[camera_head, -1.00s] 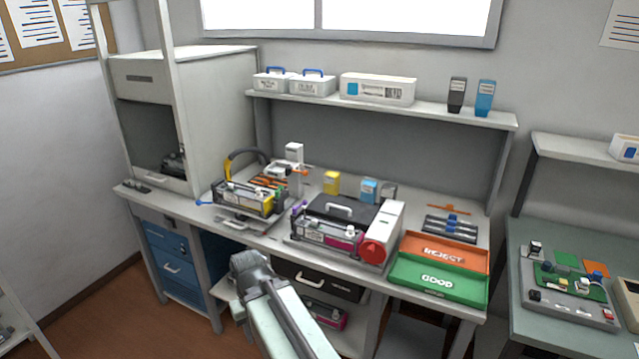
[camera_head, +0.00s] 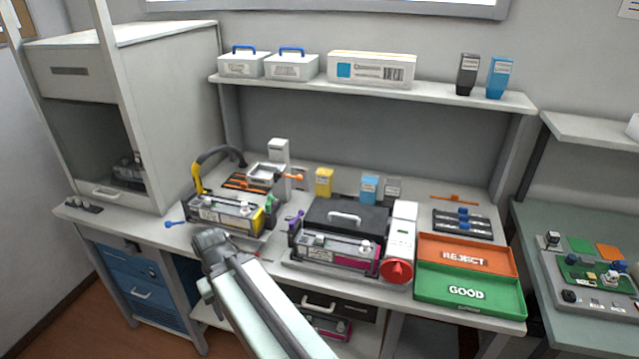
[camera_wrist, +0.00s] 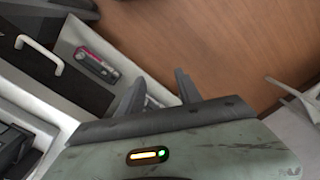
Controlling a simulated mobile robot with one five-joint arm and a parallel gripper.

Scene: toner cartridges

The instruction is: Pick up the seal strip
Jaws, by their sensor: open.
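A thin orange strip (camera_head: 455,198) lies on the bench behind the dark rack at the right; it may be the seal strip, but I cannot be sure. More orange pieces (camera_head: 248,182) lie behind the left cartridge, by a small grey tray. My gripper (camera_wrist: 158,88) is open and empty in the wrist view, its two dark fingers apart above the wooden floor. It is well away from the orange strip. In the head view my arm reaches up in front of the bench; the fingers cannot be made out there.
A yellow-marked cartridge (camera_head: 232,216) and a magenta one (camera_head: 335,252) sit in fixtures on the bench. The red REJECT tray (camera_head: 500,268) and green GOOD tray (camera_head: 505,308) are at its right. A shelf (camera_head: 375,92) overhangs the back. A drawer unit (camera_head: 135,285) is below.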

